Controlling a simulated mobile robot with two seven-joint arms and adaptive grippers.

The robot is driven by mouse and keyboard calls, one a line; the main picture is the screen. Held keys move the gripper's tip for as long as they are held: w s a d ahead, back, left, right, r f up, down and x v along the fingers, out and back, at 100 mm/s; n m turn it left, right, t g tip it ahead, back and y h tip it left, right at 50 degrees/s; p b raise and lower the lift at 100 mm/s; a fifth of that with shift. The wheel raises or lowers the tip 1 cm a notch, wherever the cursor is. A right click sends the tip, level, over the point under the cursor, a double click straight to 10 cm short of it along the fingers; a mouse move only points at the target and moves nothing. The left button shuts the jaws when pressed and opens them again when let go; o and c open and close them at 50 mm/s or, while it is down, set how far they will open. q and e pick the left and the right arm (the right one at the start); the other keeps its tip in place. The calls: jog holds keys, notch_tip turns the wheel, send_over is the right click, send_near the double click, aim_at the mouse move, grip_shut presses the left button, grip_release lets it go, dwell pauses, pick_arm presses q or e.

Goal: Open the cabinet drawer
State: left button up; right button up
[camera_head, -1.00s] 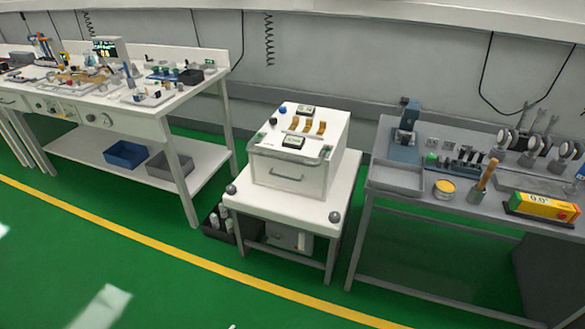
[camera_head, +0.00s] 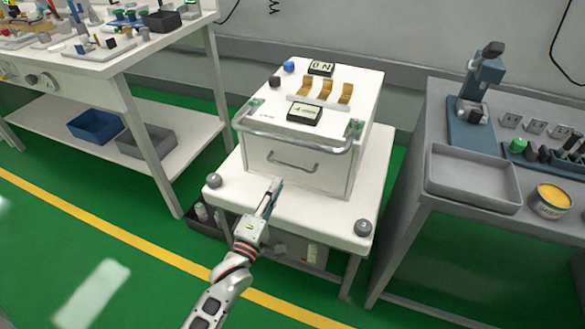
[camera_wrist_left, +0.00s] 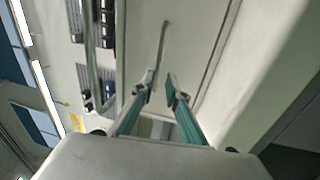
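The white cabinet (camera_head: 365,82) stands on a small white table. Its drawer front (camera_head: 325,178) looks closed and carries a thin grey handle (camera_head: 293,169). In the left wrist view the drawer handle (camera_wrist_left: 162,45) is a thin bar just beyond the fingertips. My left gripper (camera_head: 272,188) is in front of and slightly below the drawer handle in the head view. In the left wrist view my left gripper (camera_wrist_left: 160,88) is open, with a gap between its teal fingers and nothing between them. Whether a finger touches the drawer front is unclear. My right gripper is not in view.
A thicker grey bar (camera_head: 290,143) runs across the cabinet's upper front, above the drawer. Round knobs sit at the front corners of the white table (camera_head: 300,218). A grey workbench (camera_head: 435,190) stands to the right, a white workbench (camera_head: 165,48) to the left.

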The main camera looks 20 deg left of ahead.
aim_at(286, 164)
pick_arm(q)
jog(key=shift+n, duration=0.3)
jog(key=shift+w+d+r+b, duration=0.1)
jog(key=shift+w+r+b, duration=0.2)
jog(key=shift+w, duration=1.05)
jog(key=shift+w+d+r+b, duration=0.1)
jog(key=shift+w+r+b, duration=0.15)
jog(key=shift+w, duration=1.15)
jog(key=shift+w+r+b, duration=0.3)
jog(key=shift+w, duration=1.05)
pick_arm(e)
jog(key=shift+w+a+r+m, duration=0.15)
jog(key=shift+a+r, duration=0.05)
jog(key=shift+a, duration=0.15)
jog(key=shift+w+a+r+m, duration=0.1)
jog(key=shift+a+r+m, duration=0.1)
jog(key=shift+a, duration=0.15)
pick_arm(q)
jog(key=shift+c, duration=0.3)
grip_shut()
jog(key=shift+s+a, duration=0.1)
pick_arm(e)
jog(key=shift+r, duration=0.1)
